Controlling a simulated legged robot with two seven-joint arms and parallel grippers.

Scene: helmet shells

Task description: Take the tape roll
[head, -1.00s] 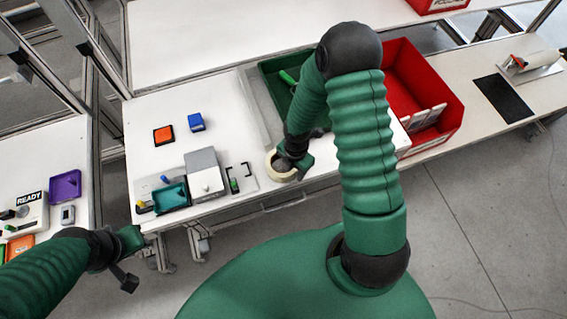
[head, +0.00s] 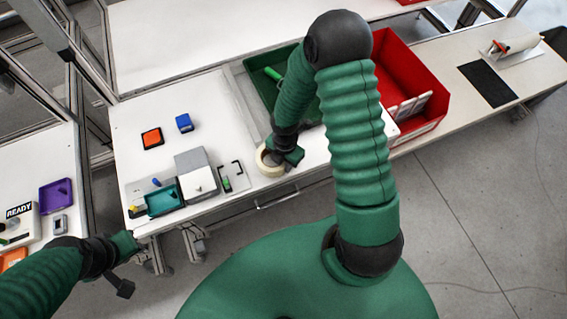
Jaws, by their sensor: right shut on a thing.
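The cream tape roll (head: 264,169) lies at the front edge of the white table, right of the black bracket marks. My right gripper (head: 275,159) is at the roll, shut on it at its right side; its fingers partly hide the roll's middle. Whether the roll is clear of the table top I cannot tell. My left gripper (head: 128,243) is at the lower left, in front of the table's left corner, far from the roll. Its fingers are too small and dark to show whether they are open.
Left of the roll stand a grey box (head: 195,174) and a teal tray (head: 165,199). An orange block (head: 152,138) and a blue block (head: 184,123) lie behind. A green bin (head: 262,82) and a red bin (head: 428,90) stand behind and right of my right arm.

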